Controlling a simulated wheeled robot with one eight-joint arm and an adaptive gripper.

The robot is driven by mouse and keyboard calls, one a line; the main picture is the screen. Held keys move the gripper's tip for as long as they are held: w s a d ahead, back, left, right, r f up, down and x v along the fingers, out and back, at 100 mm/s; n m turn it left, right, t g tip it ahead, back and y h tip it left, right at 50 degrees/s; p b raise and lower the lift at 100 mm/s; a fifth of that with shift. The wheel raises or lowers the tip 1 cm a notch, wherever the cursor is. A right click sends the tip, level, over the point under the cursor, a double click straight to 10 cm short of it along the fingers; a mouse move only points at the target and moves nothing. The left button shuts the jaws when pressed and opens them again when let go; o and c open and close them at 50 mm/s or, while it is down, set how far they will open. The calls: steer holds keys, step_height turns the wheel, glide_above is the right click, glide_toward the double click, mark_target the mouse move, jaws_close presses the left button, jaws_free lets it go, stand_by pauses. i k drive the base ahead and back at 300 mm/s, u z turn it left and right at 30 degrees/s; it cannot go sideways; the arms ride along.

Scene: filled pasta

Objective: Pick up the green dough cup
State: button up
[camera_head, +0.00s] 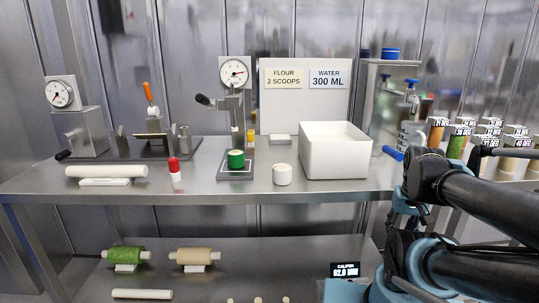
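My dark arm links with teal joints come in from the right edge, well to the right of the cup. I cannot make out my gripper's fingers in this view.
A white cup (282,175) and a white bin (335,150) stand right of the press. The bench front (225,191) is mostly clear.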

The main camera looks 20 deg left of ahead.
mark_target(236, 157)
steer(key=z, duration=0.25)
steer(key=k, duration=1.45)
steer(key=u, duration=0.4)
steer(key=i, duration=1)
